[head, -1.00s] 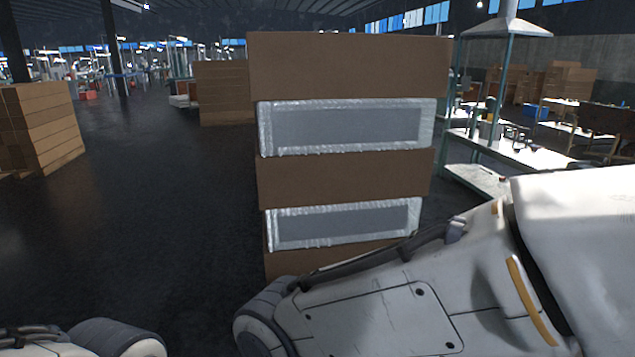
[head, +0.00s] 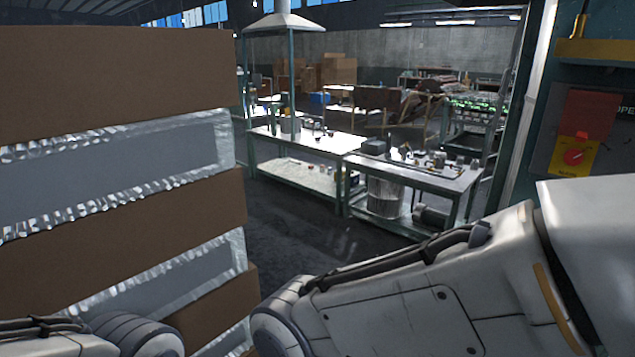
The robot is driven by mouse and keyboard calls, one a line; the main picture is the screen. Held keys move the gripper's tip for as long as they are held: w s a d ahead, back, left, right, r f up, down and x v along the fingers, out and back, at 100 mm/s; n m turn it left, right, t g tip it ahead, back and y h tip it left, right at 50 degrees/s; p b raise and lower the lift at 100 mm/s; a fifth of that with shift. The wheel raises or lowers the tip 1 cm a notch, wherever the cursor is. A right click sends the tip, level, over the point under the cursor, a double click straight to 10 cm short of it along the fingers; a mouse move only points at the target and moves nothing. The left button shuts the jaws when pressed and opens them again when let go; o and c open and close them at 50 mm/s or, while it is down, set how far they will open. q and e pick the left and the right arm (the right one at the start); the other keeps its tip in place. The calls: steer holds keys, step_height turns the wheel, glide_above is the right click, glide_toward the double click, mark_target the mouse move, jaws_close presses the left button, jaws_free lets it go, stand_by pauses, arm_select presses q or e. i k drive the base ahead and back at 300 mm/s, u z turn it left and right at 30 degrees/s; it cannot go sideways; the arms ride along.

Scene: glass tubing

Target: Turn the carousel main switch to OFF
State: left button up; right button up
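A red rotary switch (head: 574,156) on a yellow plate shows at the right edge of the head view. It is mounted on a grey panel (head: 541,158) of a dark green machine, under a red plate (head: 590,112). It is small, and I cannot tell its setting. That it is the carousel main switch is not readable. My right arm's white links fill the lower right, and part of my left arm shows at the lower left. Neither gripper is in the picture, and neither arm touches the panel.
A stack of brown boxes and wrapped slabs (head: 115,85) stands close on the left. Green-framed workbenches (head: 318,142) with glassware and tools stand ahead under a hood (head: 288,22). Dark floor (head: 290,235) is open between the stack and the benches.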

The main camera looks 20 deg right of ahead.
mark_target(573, 157)
steer(key=z, duration=0.85)
steer(key=i, duration=0.85)
steer(key=z, duration=0.65)
